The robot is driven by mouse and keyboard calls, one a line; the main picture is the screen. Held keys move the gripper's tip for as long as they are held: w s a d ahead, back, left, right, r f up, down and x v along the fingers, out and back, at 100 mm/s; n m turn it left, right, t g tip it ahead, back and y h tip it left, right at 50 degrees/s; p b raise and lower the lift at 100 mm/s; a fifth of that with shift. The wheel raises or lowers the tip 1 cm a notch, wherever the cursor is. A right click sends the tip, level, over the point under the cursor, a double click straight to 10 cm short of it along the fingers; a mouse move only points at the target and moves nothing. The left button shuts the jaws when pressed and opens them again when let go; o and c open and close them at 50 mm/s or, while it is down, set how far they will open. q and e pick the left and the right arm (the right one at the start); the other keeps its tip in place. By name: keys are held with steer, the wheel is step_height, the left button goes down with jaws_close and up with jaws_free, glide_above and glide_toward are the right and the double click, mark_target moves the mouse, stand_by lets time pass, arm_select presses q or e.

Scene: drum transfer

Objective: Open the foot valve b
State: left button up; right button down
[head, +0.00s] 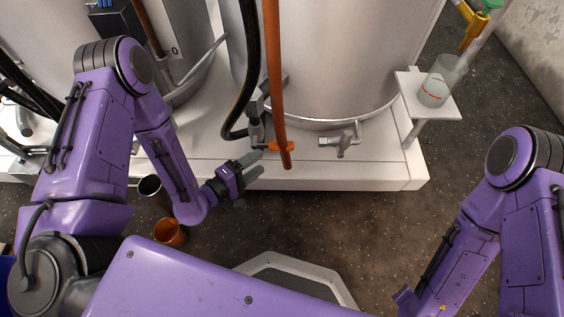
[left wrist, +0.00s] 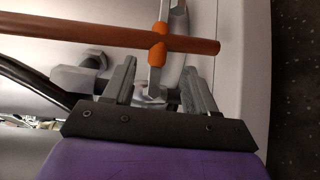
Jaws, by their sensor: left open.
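A grey foot valve (head: 256,122) with a black hose sits low on the front of the big steel drum. Next to it on the right, a second grey valve (head: 341,140) has no hose. I cannot read a letter on either. In the left wrist view, metal valve parts (left wrist: 152,92) show between the open fingers (left wrist: 158,85), and the orange collar (left wrist: 157,45) lies beyond the fingertips. Contact cannot be told. My right gripper is out of view.
The brown-orange pipe (head: 274,70) and black hose (head: 247,60) rise close to my left gripper. The white platform's edge (head: 330,178) runs below the drum (head: 335,60). A beaker (head: 437,88) stands on a small shelf at right. A copper cup (head: 169,232) and a dark cup (head: 150,187) stand lower left.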

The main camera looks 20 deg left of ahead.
mark_target(278, 150)
arm_select(q)
steer(key=b+x, duration=0.2)
steer(key=x, duration=0.8)
steer(key=shift+w+d+r, duration=0.1)
steer(key=shift+w+d, duration=0.1)
steer(key=shift+d, duration=0.05)
jaws_close()
